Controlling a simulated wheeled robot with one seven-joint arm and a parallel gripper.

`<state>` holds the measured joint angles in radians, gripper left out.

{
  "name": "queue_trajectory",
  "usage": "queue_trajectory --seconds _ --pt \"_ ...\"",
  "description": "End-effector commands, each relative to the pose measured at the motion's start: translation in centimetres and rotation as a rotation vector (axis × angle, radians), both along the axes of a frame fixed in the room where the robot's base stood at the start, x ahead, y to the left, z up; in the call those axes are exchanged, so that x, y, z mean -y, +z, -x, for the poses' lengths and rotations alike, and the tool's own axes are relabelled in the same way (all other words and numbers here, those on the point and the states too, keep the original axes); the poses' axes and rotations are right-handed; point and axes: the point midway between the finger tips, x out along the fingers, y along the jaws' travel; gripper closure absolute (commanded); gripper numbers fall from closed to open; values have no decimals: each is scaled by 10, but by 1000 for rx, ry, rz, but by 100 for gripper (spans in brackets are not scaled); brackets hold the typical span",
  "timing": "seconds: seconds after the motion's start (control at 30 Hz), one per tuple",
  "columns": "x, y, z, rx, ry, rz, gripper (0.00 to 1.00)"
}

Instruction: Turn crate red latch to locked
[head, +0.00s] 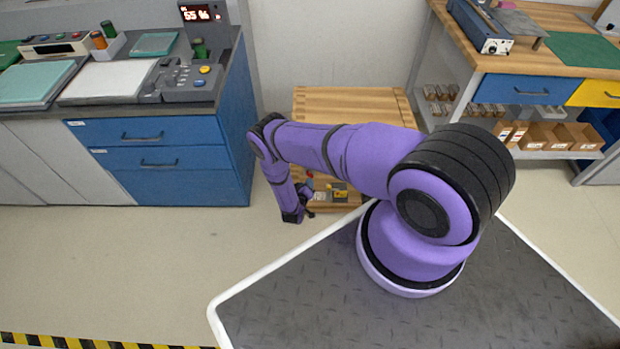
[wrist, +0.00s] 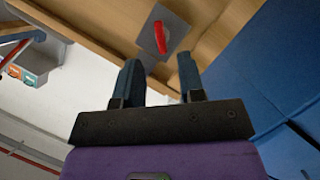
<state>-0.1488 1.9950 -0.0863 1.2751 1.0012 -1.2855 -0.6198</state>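The wooden crate (head: 350,101) stands on the floor against the back wall, partly hidden by my arm. In the wrist view a red latch handle (wrist: 160,37) sits on a square grey plate (wrist: 178,31), fixed to a wooden face (wrist: 222,22). The handle runs nearly up and down in that picture. My gripper (wrist: 158,76) is open and empty, its two dark fingers apart and pointing toward the plate. The handle appears beyond the fingertips, not between them. In the head view my gripper (head: 305,211) is low in front of the crate, small and hard to make out.
A blue drawer cabinet (head: 160,175) stands close on the left; a blue surface (wrist: 275,55) also fills the wrist view's right side. A workbench (head: 545,50) with a shelf of small boxes is at the right. Open floor (head: 150,260) lies in front of the cabinet.

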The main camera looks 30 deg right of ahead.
Motion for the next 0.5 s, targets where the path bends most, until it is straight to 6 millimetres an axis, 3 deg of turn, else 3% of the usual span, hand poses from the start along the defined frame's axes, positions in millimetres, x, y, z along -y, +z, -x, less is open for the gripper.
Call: queue_trajectory --seconds 0.2,0.5 --pt "26 -10 -22 1 -1 0 64" --pt "41 -16 -34 -1 0 0 64"
